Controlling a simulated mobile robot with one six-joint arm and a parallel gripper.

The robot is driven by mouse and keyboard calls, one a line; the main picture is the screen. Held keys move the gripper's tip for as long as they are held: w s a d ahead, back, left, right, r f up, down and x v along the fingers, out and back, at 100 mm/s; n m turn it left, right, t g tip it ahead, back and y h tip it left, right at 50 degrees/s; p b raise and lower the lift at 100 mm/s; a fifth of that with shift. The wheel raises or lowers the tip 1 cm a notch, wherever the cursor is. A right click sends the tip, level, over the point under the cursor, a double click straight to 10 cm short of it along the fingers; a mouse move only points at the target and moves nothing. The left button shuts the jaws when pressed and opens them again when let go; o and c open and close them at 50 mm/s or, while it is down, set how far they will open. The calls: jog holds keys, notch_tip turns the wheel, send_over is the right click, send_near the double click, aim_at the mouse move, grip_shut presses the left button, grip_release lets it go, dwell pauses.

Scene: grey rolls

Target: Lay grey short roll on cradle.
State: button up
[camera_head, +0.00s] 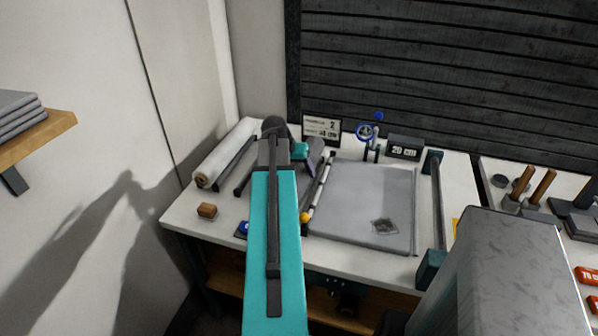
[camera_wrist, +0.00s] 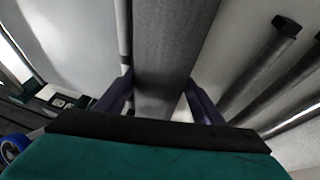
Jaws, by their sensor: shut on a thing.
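My gripper (camera_wrist: 160,82) is shut on the grey short roll (camera_wrist: 165,40), with one purple finger on each side of it in the wrist view. Two dark parallel bars (camera_head: 235,150), which look like the cradle, lie left of my gripper. They also show right of the roll in the wrist view (camera_wrist: 255,75), apart from it. I cannot tell how high the roll is above the table.
A long white roll (camera_head: 226,150) lies along the table's left edge. A small brown block (camera_head: 207,210) sits near the front left. A grey mat (camera_head: 365,200) with a striped bar (camera_head: 318,190) is right of my arm. Small signs (camera_head: 321,128) stand at the back.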

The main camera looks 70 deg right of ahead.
jog(key=o, duration=1.5)
jog(key=shift+r, duration=0.1)
jog(key=shift+b+v, duration=1.15)
jog(key=shift+v, duration=5.65)
jog(key=shift+w, duration=0.1)
